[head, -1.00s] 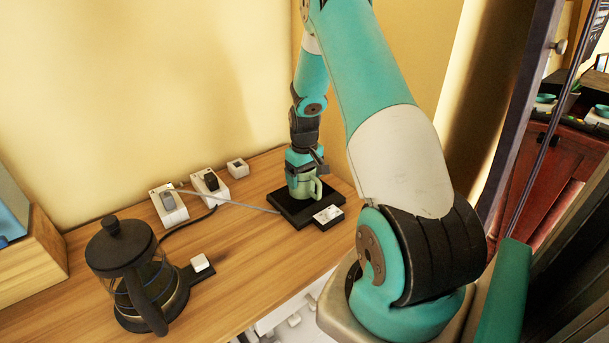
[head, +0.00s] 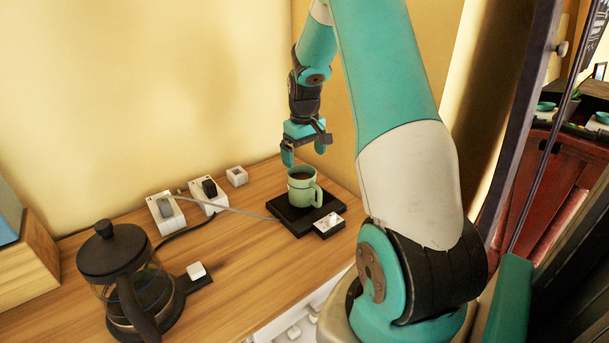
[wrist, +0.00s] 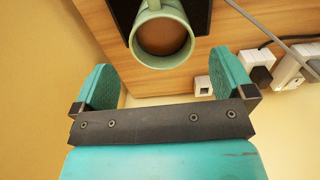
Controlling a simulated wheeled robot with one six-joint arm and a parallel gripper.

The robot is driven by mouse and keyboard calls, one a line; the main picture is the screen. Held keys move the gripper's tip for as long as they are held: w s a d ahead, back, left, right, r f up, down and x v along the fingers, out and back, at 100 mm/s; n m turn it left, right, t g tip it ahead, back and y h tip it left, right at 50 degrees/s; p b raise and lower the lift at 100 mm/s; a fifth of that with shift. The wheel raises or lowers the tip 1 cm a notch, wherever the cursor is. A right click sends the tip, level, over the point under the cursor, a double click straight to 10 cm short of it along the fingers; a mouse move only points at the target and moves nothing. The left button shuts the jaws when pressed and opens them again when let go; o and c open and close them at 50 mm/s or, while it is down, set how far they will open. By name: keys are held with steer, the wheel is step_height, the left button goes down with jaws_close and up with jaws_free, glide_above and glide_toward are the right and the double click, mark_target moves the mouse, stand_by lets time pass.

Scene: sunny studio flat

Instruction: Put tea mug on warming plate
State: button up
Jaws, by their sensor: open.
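The green tea mug (head: 303,188) stands upright on the black warming plate (head: 283,218) in the head view, its handle towards the right. In the wrist view the mug (wrist: 142,35) shows from above with brown liquid in it, on the dark plate (wrist: 200,14). My gripper (head: 305,155) is open and empty, above and just behind the mug, apart from it. In the wrist view the two teal fingers of my gripper (wrist: 163,85) are spread wide with nothing between them.
A white switch box (head: 329,224) sits at the plate's front right. A French press (head: 125,280) stands at the front left. White sockets with plugs (head: 208,195) and a grey cable lie left of the plate. A wall stands close behind.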

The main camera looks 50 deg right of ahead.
steer(key=a+r+n+t+y, duration=0.15)
steer(key=a+r, duration=0.35)
steer(key=a, duration=0.5)
steer(key=a+r+n+g, duration=0.15)
steer(key=a+r, duration=0.25)
steer(key=a, duration=0.7)
steer(key=s+a+r+n+y, duration=0.2)
steer(key=s+a+r+n, duration=0.2)
steer(key=s+a, duration=1.5)
steer(key=a+n, duration=0.1)
steer(key=n, duration=0.1)
steer(key=shift+s+a+n+y, duration=0.2)
steer(key=shift+s+n+y, duration=0.05)
steer(key=shift+n+y, duration=0.1)
